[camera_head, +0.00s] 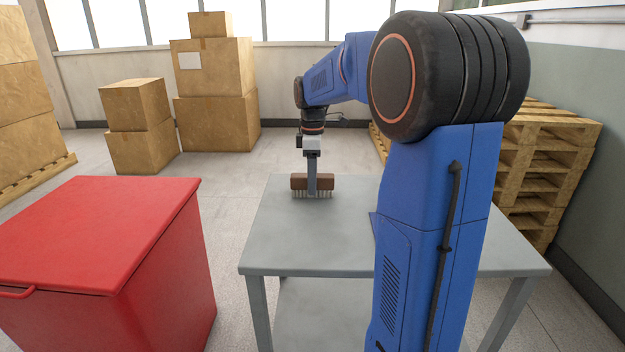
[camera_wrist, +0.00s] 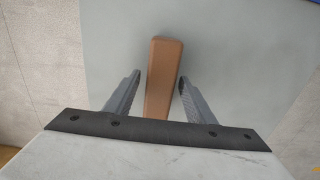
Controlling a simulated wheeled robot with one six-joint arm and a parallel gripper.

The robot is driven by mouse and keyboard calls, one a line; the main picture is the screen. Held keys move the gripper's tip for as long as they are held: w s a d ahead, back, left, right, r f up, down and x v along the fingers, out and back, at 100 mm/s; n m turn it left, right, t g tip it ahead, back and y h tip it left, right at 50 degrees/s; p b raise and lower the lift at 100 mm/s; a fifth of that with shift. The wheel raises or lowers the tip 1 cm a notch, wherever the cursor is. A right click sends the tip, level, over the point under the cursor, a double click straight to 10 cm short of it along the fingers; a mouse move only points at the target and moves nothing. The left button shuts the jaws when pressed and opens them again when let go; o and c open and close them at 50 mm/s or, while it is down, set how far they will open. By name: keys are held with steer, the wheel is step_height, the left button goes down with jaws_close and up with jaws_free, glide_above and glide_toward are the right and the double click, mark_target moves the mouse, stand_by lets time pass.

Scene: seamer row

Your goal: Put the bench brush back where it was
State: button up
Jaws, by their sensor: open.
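The bench brush (camera_head: 325,181) has a brown block and pale bristles. It stands bristles down on the grey table (camera_head: 290,235), near the far edge. In the wrist view the brush (camera_wrist: 162,75) shows from above as a long brown block. My gripper (camera_head: 312,190) points straight down at the brush. In the wrist view my gripper (camera_wrist: 159,83) is open, with one finger on each side of the brush. A small gap shows between each fingertip and the block. The bristles are hidden in the wrist view.
A red cabinet or bin (camera_head: 100,225) stands left of the table, across a strip of floor. Cardboard boxes (camera_head: 215,95) are stacked at the back left. Wooden pallets (camera_head: 545,165) are piled at the right. The table top left of my arm is otherwise clear.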

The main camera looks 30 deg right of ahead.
step_height(320, 180, up, 12)
steer(key=shift+r, duration=0.15)
stand_by(0.4)
steer(key=shift+s, duration=0.1)
stand_by(0.4)
